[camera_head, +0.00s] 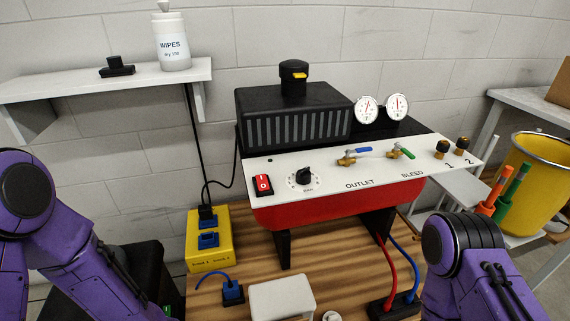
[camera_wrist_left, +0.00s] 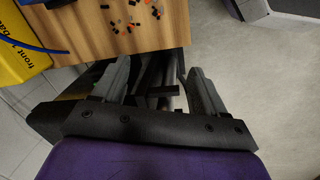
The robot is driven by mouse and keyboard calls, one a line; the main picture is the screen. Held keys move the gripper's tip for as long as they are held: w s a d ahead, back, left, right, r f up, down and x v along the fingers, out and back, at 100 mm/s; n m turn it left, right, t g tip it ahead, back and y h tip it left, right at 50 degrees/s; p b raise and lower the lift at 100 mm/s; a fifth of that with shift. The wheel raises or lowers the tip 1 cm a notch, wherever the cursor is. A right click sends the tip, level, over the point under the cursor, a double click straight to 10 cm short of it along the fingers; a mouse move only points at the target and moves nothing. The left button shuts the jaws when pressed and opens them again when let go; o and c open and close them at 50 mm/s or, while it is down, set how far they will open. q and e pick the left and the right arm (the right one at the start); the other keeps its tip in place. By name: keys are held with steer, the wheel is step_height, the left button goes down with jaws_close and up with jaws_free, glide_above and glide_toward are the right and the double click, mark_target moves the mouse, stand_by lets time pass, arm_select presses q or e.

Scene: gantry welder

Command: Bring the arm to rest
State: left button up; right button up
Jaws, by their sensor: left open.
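My left gripper (camera_wrist_left: 160,75) shows in the left wrist view, with its two grey fingers apart and nothing seen between them. It hangs beside the front edge of the wooden table (camera_wrist_left: 150,40), over the floor. In the head view my purple left arm comes in at the left, and its gripper cannot be made out. My right arm shows at the lower right of the head view; its gripper is out of the picture.
A red and white machine (camera_head: 350,185) stands on the wooden table (camera_head: 250,265). A yellow box (camera_head: 208,255) with a blue plug, a white block (camera_head: 282,298) and a yellow bucket (camera_head: 535,190) are nearby. Small scattered parts (camera_wrist_left: 130,18) lie near the table edge.

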arm_select(q)
steer(key=s+a+f+m+t+y, duration=0.1)
steer(key=s+a+f+m+y, duration=0.15)
steer(key=s+m, duration=0.3)
steer(key=s+a+f+m+t+y, duration=0.1)
steer(key=s+a+f+m, duration=0.1)
steer(key=s+f+m, duration=0.35)
step_height(320, 180, down, 9)
steer(key=s+n+b, duration=0.1)
steer(key=s+b, duration=0.1)
steer(key=b, duration=0.8)
step_height(320, 180, up, 18)
steer(key=p, duration=1.7)
steer(key=shift+w+f, duration=0.25)
